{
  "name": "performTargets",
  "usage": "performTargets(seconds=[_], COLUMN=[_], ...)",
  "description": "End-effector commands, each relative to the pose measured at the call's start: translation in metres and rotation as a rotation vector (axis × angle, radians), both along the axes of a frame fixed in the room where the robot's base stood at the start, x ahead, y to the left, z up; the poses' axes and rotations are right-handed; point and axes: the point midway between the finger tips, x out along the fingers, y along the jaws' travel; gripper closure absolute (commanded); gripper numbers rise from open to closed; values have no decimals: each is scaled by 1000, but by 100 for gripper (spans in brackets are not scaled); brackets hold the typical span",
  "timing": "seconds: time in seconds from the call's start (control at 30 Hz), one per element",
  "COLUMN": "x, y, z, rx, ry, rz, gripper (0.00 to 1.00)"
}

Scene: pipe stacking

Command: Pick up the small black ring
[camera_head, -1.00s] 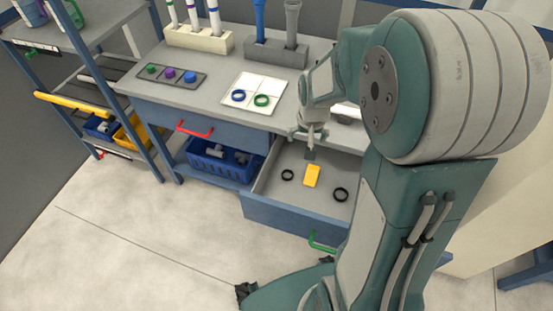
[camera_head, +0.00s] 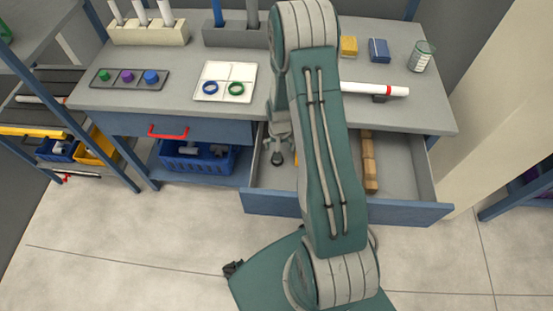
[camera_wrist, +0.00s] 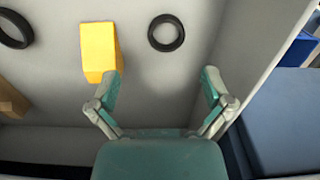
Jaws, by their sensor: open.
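In the wrist view the small black ring (camera_wrist: 166,33) lies flat on the floor of the open drawer (camera_head: 405,213), ahead of my gripper (camera_wrist: 160,80). My gripper is open, its two fingers spread wide with nothing between them. The ring sits roughly in line with the gap, beyond the fingertips. A larger black ring (camera_wrist: 14,29) is partly cut off at the left edge. In the head view my gripper (camera_head: 277,158) hangs over the left part of the drawer; I cannot make out the rings there.
A yellow block (camera_wrist: 98,50) lies between the rings. A wooden piece (camera_head: 369,165) lies in the drawer's right part. The drawer wall (camera_wrist: 255,60) stands close on the right in the wrist view. Above is the worktop (camera_head: 190,92) with a white tray (camera_head: 226,76).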

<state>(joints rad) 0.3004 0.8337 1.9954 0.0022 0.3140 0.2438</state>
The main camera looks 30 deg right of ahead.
Motion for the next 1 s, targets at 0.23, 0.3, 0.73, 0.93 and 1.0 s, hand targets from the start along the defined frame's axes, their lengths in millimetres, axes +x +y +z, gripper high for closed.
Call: performTargets(seconds=[0.23,0.3,0.73,0.93,1.0], x=[0,-1,0,0,0], y=[2,4,7,7,7], z=[-22,-31,-70,-69,-69], rx=[-1,0,-2,-1,-1], ry=[-1,1,-3,-2,-2], rz=[1,1,1,1,1], gripper=[0,0,0,29,45])
